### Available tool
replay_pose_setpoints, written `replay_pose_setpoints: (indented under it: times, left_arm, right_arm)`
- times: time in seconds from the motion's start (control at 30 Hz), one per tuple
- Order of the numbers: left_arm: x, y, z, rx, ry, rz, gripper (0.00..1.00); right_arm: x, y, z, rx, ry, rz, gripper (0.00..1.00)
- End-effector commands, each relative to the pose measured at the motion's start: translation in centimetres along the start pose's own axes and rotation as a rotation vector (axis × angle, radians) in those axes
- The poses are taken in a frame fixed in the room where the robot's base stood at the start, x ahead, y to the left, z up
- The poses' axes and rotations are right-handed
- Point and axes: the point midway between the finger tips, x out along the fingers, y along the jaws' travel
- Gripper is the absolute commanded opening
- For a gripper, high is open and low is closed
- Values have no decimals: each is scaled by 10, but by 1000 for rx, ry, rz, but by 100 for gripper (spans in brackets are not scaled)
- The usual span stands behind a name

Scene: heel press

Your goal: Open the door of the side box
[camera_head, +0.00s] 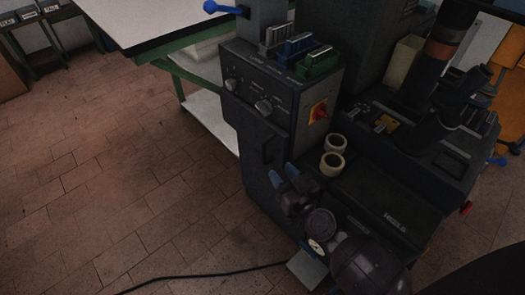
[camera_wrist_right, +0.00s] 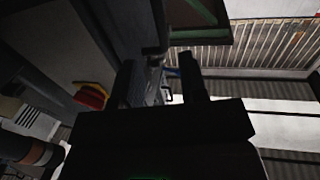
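The side box (camera_head: 258,130) is the dark grey cabinet at the left of the machine, with a knob panel on top. A dark recessed handle (camera_head: 267,151) shows on its front, and its door looks closed, though the dark surface makes the edges hard to see. My right gripper (camera_head: 284,174), with blue fingertips, is low in front of the box, just below the handle and apparently apart from it. In the right wrist view my right gripper (camera_wrist_right: 158,78) shows two dark fingers spread apart with nothing clearly held between them. My left gripper is not in view.
A red and yellow switch (camera_head: 318,111) sits on the machine beside the panel. Two tape rolls (camera_head: 333,163) stand on the machine close to my right arm. A green-framed table (camera_head: 165,25) is behind at the left. The brick floor at the left is clear except for a black cable (camera_head: 205,277).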

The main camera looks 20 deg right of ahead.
Motion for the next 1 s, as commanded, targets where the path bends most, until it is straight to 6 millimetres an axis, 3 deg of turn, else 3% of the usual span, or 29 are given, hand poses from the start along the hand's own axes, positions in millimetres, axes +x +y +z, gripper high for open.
replay_pose_setpoints:
  times: [0.3,0.5,0.7,1.0]
  left_arm:
    - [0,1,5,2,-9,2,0]
    - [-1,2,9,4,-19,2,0]
    - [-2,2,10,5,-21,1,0]
    - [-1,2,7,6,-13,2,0]
  right_arm:
    - [53,-1,0,4,0,-1,39]
    - [78,-1,1,2,-2,-2,39]
    - [90,-1,1,2,-2,-2,39]
    - [92,-1,0,1,-1,-2,39]
